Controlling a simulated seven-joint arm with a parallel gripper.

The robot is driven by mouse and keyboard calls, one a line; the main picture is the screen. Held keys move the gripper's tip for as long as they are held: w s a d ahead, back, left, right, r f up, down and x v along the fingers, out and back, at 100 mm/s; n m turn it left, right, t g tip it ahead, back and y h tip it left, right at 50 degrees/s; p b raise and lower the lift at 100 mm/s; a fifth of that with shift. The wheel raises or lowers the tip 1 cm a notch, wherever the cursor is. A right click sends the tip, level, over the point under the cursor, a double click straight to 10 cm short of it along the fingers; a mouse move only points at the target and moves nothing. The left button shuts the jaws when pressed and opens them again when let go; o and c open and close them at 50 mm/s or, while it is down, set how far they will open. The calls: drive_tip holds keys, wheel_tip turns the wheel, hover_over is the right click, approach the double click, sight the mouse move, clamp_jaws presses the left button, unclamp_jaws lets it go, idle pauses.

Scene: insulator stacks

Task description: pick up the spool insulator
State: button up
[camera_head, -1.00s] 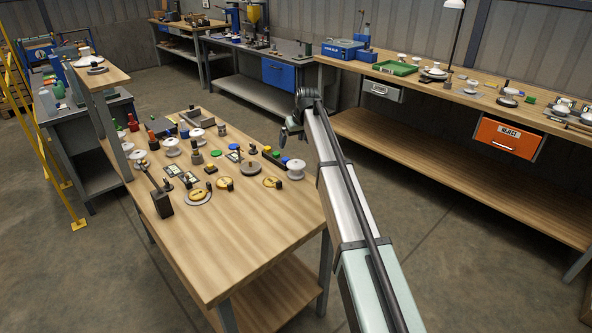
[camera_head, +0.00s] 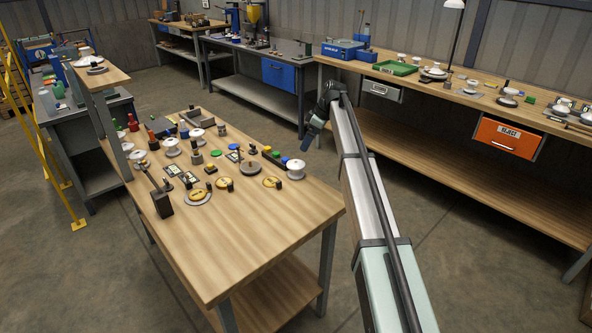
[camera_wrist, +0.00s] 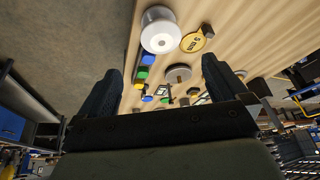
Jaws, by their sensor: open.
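A white spool insulator (camera_head: 295,169) stands on the near wooden table at its right edge. In the wrist view the white spool (camera_wrist: 161,32) shows at the top centre, beyond the fingertips, with a round hole in its end. My gripper (camera_head: 307,142) is to the right of and above the spool in the head view, apart from it. The two dark fingers (camera_wrist: 162,68) are spread wide with nothing held between them. Other white insulators (camera_head: 171,147) stand further left on the same table; I cannot tell their exact types.
A row of coloured buttons (camera_head: 268,153) lies just left of the spool. A grey disc with a knob (camera_head: 250,168) and yellow-centred discs (camera_head: 271,182) lie close by. The table's front half (camera_head: 262,222) is bare. A workbench (camera_head: 450,150) stands behind on the right.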

sight(297, 162)
drive_tip(key=shift+n, duration=0.6)
drive_tip(key=x, duration=1.3)
drive_tip(key=shift+s+a+f, duration=0.1)
drive_tip(key=shift+a+f, duration=0.05)
drive_tip(key=shift+f, duration=0.25)
drive_tip(key=c, duration=1.2)
drive_tip(key=shift+r, duration=0.1)
drive_tip(key=shift+c, duration=0.2)
